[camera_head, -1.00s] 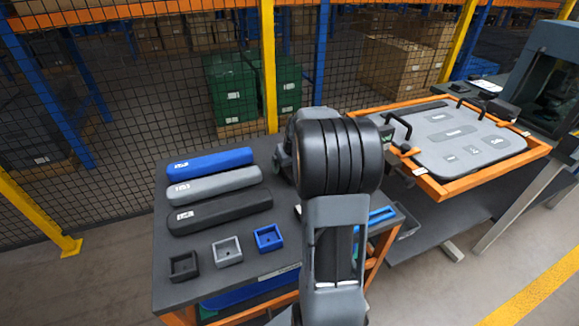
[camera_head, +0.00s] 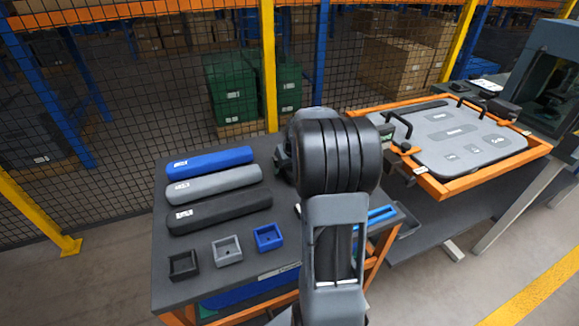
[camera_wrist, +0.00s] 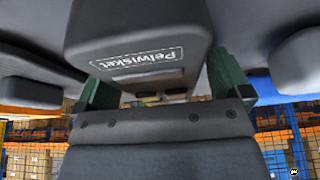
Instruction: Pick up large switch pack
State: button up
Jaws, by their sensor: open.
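In the wrist view a large dark grey block (camera_wrist: 130,35) with rounded edges and a white "Pelwisket" label fills the upper middle. It may be the large switch pack, but I cannot tell for sure. My gripper (camera_wrist: 165,84) is open, with one green finger to each side of this block; I cannot tell whether either touches it. In the head view my arm hides most of the gripper and the table's right part, so this block cannot be picked out there.
On the dark table lie blue (camera_head: 209,162), grey (camera_head: 214,184) and black (camera_head: 220,210) long packs, with small square black (camera_head: 183,265), grey (camera_head: 227,250) and blue (camera_head: 268,237) parts in front. An orange-framed panel (camera_head: 440,187) stands right; a mesh fence (camera_head: 130,130) runs behind.

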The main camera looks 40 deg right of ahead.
jog(key=c, duration=1.1)
jog(key=shift+o, duration=0.2)
jog(key=shift+r, duration=0.1)
jog(key=shift+r+p, duration=0.35)
jog(key=shift+r, duration=0.25)
jog(key=r, duration=0.3)
jog(key=shift+s+d, duration=0.2)
jog(key=shift+d, duration=0.05)
jog(key=s+d+r, duration=0.9)
jog(key=shift+s+b, duration=0.35)
jog(key=shift+b, duration=0.05)
jog(key=shift+d, duration=0.1)
